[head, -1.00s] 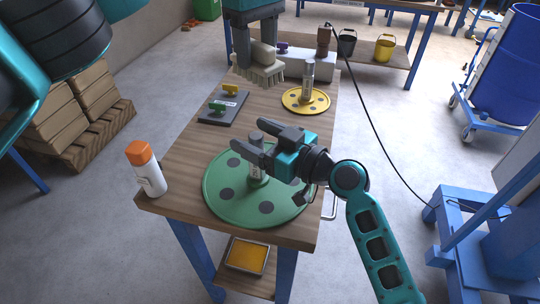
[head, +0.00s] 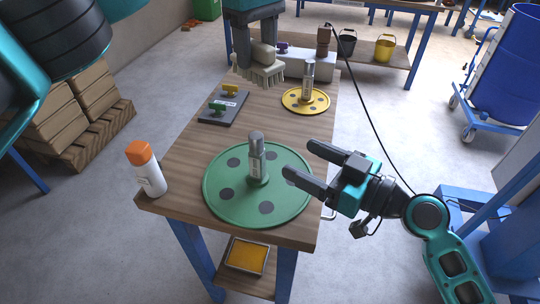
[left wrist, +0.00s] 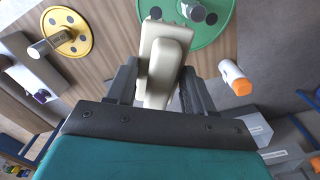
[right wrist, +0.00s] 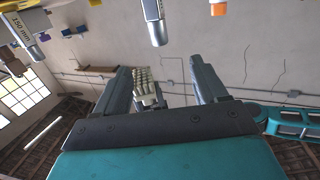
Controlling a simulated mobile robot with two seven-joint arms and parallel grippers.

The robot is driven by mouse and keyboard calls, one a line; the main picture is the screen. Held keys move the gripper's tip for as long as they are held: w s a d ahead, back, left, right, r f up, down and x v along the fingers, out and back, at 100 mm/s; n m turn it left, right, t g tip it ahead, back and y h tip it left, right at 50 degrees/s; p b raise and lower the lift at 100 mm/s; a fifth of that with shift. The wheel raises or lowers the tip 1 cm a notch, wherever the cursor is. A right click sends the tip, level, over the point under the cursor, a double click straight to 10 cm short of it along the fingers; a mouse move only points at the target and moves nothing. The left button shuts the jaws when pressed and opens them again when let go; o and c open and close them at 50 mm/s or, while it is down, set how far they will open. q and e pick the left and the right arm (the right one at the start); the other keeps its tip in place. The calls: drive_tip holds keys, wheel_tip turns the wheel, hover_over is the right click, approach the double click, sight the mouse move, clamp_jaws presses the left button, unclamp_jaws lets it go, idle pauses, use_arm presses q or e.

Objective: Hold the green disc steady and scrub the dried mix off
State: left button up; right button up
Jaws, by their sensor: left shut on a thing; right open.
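The green disc (head: 230,205) lies flat on the near end of the wooden table, its grey shaft (head: 257,160) standing upright from the middle. Several dark round spots show on its face; I cannot tell whether they are holes or dried mix. My left gripper (left wrist: 160,75) is shut on a cream scrub brush (head: 262,68) and holds it over the far part of the table, bristles down, away from the green disc. My right gripper (head: 300,163) is open and empty, to the right of the shaft and apart from it, fingers pointing left over the disc's right side.
A yellow disc (head: 293,104) with its own shaft lies farther back. A dark plate (head: 215,116) with green and yellow handles lies left of it. A white bottle with an orange cap (head: 148,172) stands at the near left corner. A tray (head: 247,255) sits on the lower shelf.

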sight(257, 64)
use_arm(q)
drive_tip(key=shift+f+b, duration=1.55)
drive_tip(key=shift+b, duration=0.05)
drive_tip(key=shift+f, duration=0.15)
use_arm(e)
drive_tip(key=v, duration=0.6)
use_arm(q)
drive_tip(key=shift+s+d, duration=0.1)
use_arm(e)
drive_tip(key=shift+d, duration=0.1)
